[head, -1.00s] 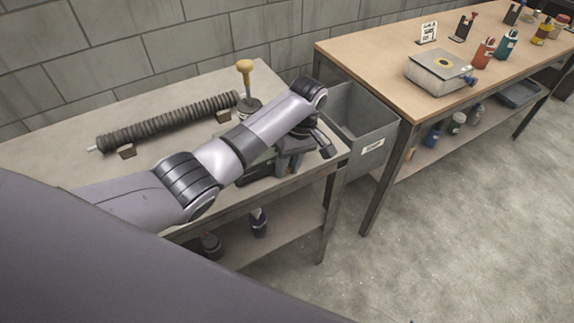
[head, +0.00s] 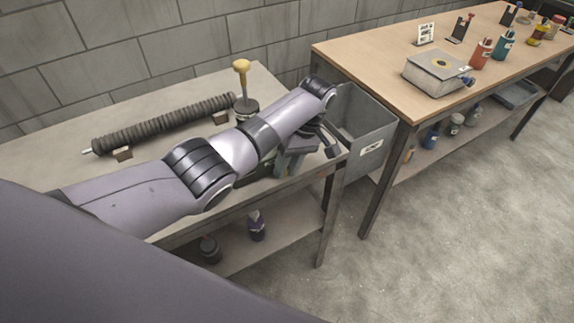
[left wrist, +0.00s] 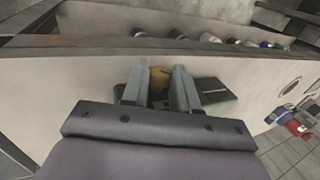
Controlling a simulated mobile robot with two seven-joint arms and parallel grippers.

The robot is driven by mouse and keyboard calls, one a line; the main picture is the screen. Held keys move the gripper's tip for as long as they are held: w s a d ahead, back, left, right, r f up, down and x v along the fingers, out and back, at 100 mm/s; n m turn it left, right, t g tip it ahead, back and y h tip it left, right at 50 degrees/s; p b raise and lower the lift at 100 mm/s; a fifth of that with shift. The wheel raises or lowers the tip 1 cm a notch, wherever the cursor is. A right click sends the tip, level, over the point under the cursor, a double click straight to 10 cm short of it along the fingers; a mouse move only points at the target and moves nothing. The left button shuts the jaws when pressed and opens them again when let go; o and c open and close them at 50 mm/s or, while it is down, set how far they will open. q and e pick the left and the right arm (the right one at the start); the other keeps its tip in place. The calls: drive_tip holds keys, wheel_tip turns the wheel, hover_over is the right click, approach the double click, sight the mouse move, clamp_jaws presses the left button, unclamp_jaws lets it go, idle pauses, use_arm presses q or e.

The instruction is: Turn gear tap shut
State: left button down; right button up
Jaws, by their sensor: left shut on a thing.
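My left gripper (head: 286,168) is low over the front right part of the grey table. In the left wrist view its two grey fingers (left wrist: 160,92) are shut on a small tan-brown piece, which may be the gear tap's handle (left wrist: 160,77). A dark green block (left wrist: 213,93) lies beside and behind the fingers. In the head view this block (head: 250,178) is mostly hidden by my left forearm. The tap's body and how far it is turned cannot be made out. My right gripper is not in view.
A ribbed dark tube (head: 165,124) lies on supports at the back of the grey table (head: 60,150). A grey bin (head: 368,132) stands right of this table, before a wooden table (head: 370,62) with bottles and a box.

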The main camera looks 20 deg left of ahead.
use_arm(q)
drive_tip(key=c, duration=0.9)
unclamp_jaws()
drive_tip(key=shift+o, duration=0.2)
drive_tip(key=shift+r, duration=0.1)
drive_tip(key=v, duration=0.7)
drive_tip(key=shift+b, duration=0.4)
